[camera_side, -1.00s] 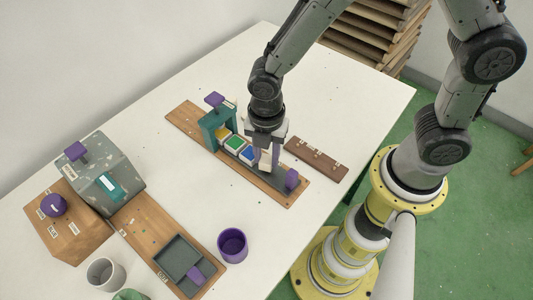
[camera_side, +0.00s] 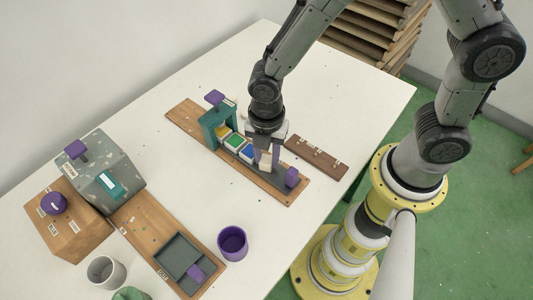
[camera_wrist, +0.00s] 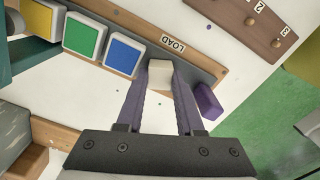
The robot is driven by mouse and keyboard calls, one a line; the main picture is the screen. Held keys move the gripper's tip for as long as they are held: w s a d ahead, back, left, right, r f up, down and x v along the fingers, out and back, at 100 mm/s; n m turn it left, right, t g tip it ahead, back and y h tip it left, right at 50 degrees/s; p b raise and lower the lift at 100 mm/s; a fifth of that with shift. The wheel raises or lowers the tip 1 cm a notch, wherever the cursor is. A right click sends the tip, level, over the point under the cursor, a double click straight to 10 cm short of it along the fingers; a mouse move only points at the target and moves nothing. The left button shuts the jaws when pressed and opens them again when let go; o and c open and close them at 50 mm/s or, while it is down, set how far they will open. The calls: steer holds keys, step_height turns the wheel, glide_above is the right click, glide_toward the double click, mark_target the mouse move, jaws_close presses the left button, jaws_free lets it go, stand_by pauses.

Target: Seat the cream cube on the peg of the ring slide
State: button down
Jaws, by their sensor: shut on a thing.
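My gripper (camera_side: 265,162) is shut on a small cream cube (camera_wrist: 160,75), which shows between the two purple fingers in the wrist view. The cube is over the grey track (camera_wrist: 192,62) of the long wooden slide board (camera_side: 183,113), beside the LOAD label (camera_wrist: 173,44). In the side view the fingers partly cover the cube (camera_side: 266,158). I cannot see a peg under the cube, and I cannot tell whether the cube touches the track.
Yellow, green and blue squares (camera_side: 247,153) sit in a row left of my gripper, beside a teal arch (camera_side: 212,128). A purple block (camera_side: 292,177) stands at the track's near end. A brown strip (camera_side: 317,156) lies behind. A purple cup (camera_side: 233,243) stands in front.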

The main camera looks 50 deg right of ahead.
jaws_free()
stand_by(0.5)
steer(key=shift+r, duration=0.1)
steer(key=shift+r, duration=2.9)
